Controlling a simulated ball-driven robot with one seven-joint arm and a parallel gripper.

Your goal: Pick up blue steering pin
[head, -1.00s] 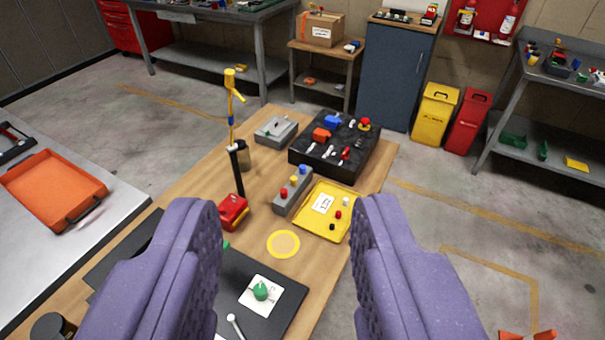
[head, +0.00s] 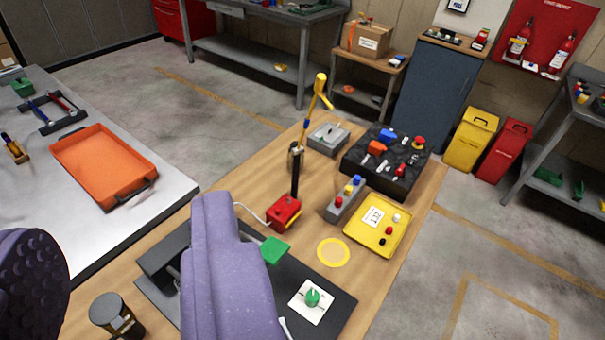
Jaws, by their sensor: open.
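A small blue pin (head: 357,180) stands at the far end of a grey block (head: 342,208) on the wooden table, in line with a yellow pin (head: 348,190) and a red pin (head: 339,202). My gripper (head: 125,222) is open and empty at the lower left of the view. Its purple fingers are wide apart, and the left one is cut off by the picture edge. The blue pin is beyond the right finger, up and to the right, and nothing touches it. Its lower part is hidden in the block.
A yellow tray (head: 361,236) lies right beside the grey block. A red box (head: 284,211) and a tall stand with a yellow top (head: 320,84) are to its left. A yellow ring (head: 333,252) marks bare table in front.

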